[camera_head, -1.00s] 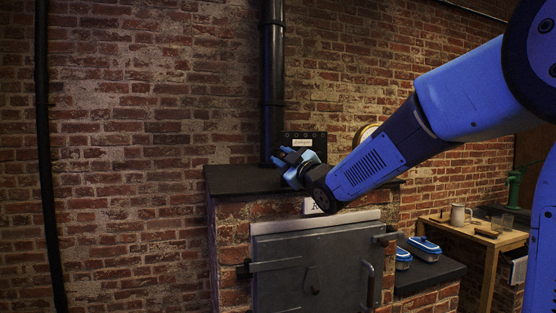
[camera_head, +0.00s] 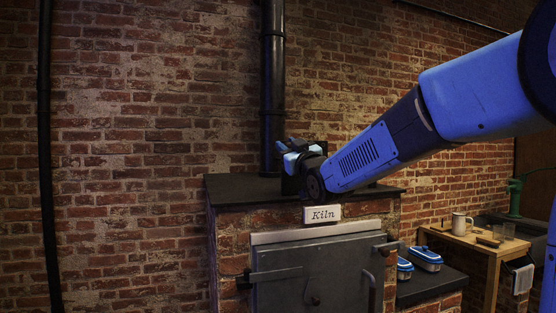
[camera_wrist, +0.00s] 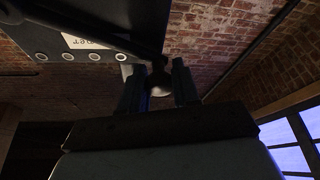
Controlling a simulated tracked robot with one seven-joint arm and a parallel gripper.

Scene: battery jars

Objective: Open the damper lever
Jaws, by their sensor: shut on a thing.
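The damper lever (camera_wrist: 115,38) is a dark bar with a round knob (camera_wrist: 160,82) at its end, seen in the wrist view. My gripper (camera_wrist: 158,78) has its two fingers on either side of this knob and is shut on it. A dark plate (camera_wrist: 40,38) with a pale label and several round studs lies behind the lever. In the head view my gripper (camera_head: 290,152) is above the kiln top, close to the black flue pipe (camera_head: 272,90). There my arm hides the lever and plate.
The brick kiln (camera_head: 228,235) has a dark top slab (camera_head: 235,188), a "Kiln" sign (camera_head: 323,214) and a shut grey door (camera_head: 320,265). Blue-lidded boxes (camera_head: 426,256) sit on a side ledge. A wooden table (camera_head: 465,245) with a mug stands at right.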

